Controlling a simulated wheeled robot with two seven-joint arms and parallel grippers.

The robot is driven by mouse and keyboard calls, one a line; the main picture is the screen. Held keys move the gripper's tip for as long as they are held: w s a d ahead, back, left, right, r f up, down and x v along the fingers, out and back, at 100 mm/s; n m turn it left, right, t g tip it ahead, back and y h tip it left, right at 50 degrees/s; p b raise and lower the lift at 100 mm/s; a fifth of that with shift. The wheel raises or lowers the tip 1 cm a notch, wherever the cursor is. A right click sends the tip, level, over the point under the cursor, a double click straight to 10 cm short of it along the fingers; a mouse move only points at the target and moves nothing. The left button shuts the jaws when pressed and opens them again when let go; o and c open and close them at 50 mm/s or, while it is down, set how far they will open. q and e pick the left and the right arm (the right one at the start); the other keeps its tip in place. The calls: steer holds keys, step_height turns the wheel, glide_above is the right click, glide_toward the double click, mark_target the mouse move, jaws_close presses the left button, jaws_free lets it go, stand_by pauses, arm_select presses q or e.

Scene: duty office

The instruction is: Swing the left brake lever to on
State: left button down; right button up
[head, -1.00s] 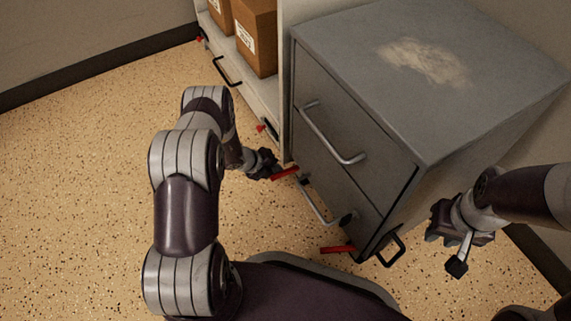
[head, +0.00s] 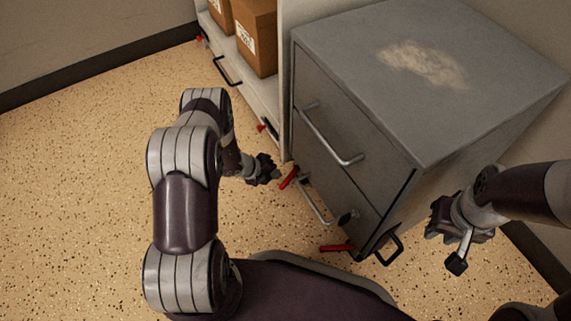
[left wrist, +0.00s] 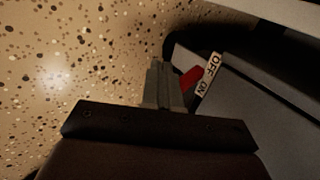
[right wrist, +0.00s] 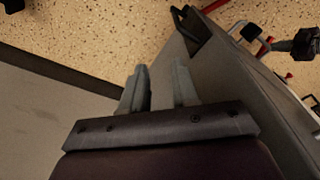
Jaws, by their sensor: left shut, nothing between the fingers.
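The grey filing cabinet (head: 370,185) has two red brake levers near the floor at its front. The left brake lever (head: 289,178) sits at the near-left corner and points down-left in the head view, slanting off the cabinet front. In the left wrist view the red lever (left wrist: 191,77) shows partly behind my fingers, beside a label plate (left wrist: 210,74) reading OFF and ON. My left gripper (head: 275,171) is shut and empty, just left of the lever; contact cannot be told. My right gripper (right wrist: 160,85) is open and empty, right of the cabinet.
The right brake lever (head: 337,248) sticks out left at the cabinet's other front corner, near a black handle (head: 390,250). A shelf unit (head: 262,95) with cardboard boxes (head: 257,38) stands beside the cabinet. The speckled floor (head: 80,190) at left is clear.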

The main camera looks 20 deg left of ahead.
arm_select(q)
steer(key=s+a+r+p, duration=0.6)
steer(key=p, duration=0.1)
steer(key=shift+s+a, duration=0.4)
stand_by(0.3)
stand_by(0.4)
